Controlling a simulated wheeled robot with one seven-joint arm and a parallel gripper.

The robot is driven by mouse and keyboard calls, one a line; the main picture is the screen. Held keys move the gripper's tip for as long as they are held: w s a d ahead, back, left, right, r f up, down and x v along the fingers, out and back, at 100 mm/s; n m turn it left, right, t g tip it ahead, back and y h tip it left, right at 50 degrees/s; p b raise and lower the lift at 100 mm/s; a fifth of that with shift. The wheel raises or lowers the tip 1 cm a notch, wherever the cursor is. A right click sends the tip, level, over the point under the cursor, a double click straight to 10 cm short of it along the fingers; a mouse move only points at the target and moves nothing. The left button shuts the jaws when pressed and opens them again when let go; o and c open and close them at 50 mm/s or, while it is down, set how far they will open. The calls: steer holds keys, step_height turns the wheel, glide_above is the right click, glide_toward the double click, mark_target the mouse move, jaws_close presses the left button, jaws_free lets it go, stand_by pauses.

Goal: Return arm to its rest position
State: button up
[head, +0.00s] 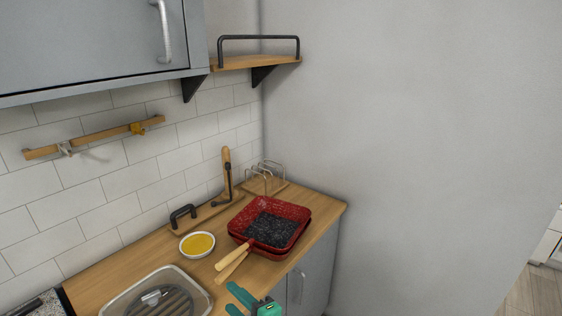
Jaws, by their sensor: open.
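My gripper (234,298) shows at the bottom edge of the head view, in green and teal. Its two fingers point left and stand apart, with nothing seen between them. It is in front of the wooden counter (95,288), below the handles of the red pans. The rest of my arm is out of the frame.
Two red pans (296,210) with wooden handles sit stacked on the counter. A white bowl with yellow contents (197,244), a metal sink (203,296) and a wire rack (265,177) are nearby. A wooden shelf (255,62) and grey cabinet (90,40) hang above. A grey wall stands right.

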steer(key=s+d+f+m+t+h, duration=0.1)
steer(key=s+d+f+m+h, duration=0.3)
steer(key=s+f+m, duration=0.45)
steer(key=s+d+f+m+t+h, duration=0.2)
steer(key=s+d+f+m+h, duration=0.2)
steer(key=s+f+m, duration=0.4)
steer(key=s+d+r+m+h, duration=0.1)
steer(key=s+m, duration=0.2)
steer(key=s, duration=0.7)
steer(key=s+d+r+m+h, duration=0.1)
steer(key=s+d+m, duration=0.1)
steer(key=s, duration=0.8)
steer(key=shift+d+r+m+t, duration=0.15)
steer(key=shift+r+m+t, duration=0.25)
steer(key=shift+m, duration=0.35)
